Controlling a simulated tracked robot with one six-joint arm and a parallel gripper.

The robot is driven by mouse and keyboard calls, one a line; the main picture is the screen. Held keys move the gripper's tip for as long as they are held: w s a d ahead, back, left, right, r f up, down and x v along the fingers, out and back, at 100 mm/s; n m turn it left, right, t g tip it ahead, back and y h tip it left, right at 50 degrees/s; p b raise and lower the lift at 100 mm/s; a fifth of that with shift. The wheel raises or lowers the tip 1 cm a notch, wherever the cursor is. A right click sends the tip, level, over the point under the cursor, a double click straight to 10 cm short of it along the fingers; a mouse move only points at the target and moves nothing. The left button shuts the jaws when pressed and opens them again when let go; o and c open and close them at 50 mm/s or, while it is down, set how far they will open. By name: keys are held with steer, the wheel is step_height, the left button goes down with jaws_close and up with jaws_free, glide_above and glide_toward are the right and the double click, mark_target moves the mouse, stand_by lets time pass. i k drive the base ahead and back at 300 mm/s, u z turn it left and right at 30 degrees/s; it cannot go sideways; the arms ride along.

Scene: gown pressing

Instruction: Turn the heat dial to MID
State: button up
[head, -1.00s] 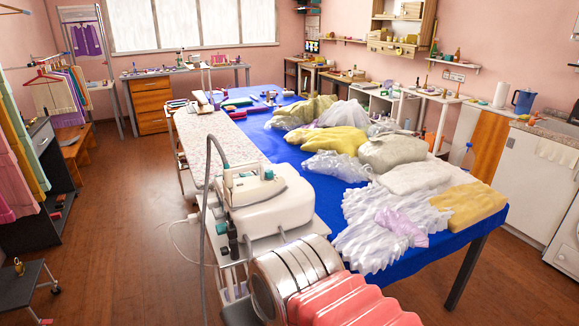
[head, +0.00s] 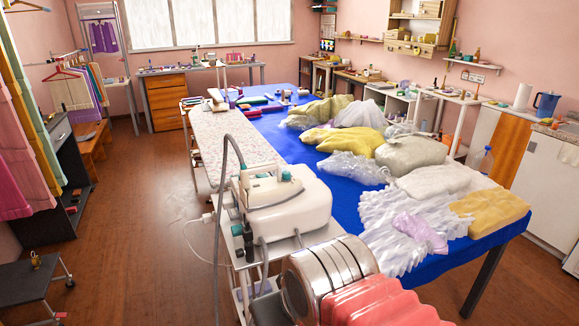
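A white steam iron station (head: 305,213) stands on a light cart (head: 275,246) at the near left end of the table. A white iron (head: 263,190) with teal parts rests on top of it. A grey hose rises from its left side. Small dark and teal fittings (head: 247,238) show on the station's left side. I cannot make out which part is the heat dial, nor any setting marks. My gripper is not in view.
A blue-covered table (head: 340,198) holds piled garments and bags (head: 408,155). A floral ironing board (head: 222,142) runs along its left side. The wood floor (head: 140,220) is mostly clear at left, with a low dark trolley (head: 30,282) and clothes rack beyond.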

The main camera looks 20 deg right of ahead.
mark_target(286, 175)
steer(key=i, duration=0.95)
steer(key=u, duration=0.05)
